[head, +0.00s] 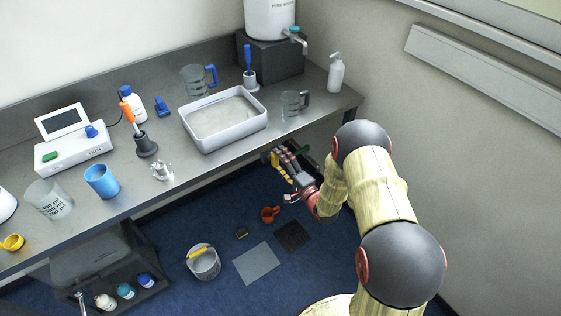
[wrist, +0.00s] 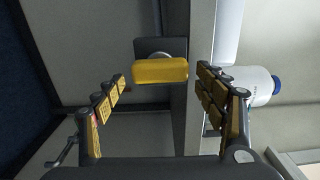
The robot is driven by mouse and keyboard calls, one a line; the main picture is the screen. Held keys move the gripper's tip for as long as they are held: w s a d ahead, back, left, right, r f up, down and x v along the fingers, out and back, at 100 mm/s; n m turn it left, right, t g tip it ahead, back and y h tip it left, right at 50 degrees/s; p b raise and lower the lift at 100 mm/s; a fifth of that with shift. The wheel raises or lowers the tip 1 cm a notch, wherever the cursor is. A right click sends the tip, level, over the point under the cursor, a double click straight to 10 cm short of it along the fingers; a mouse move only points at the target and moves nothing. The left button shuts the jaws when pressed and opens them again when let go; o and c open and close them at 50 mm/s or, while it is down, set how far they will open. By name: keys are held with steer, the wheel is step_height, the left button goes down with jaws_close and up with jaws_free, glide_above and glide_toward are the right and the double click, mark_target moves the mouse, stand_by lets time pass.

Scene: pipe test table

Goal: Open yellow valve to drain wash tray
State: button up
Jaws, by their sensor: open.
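The yellow valve handle (wrist: 160,71) shows in the wrist view as a yellow bar in front of a dark square mount. My gripper (wrist: 160,85) is open, with one finger on each side of the handle in the picture. No contact with the handle is visible. In the head view my gripper (head: 286,163) is under the table's front edge, and a bit of yellow (head: 275,160) shows beside it. The white wash tray (head: 232,141) stands on the table above, with pale contents.
The metal table (head: 200,165) holds a clear jug (head: 294,104), a blue cup (head: 102,181) and a soldering iron stand (head: 146,145). A white bottle (wrist: 250,86) is beyond the right finger.

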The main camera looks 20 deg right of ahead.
steer(key=v, duration=1.2)
stand_by(0.3)
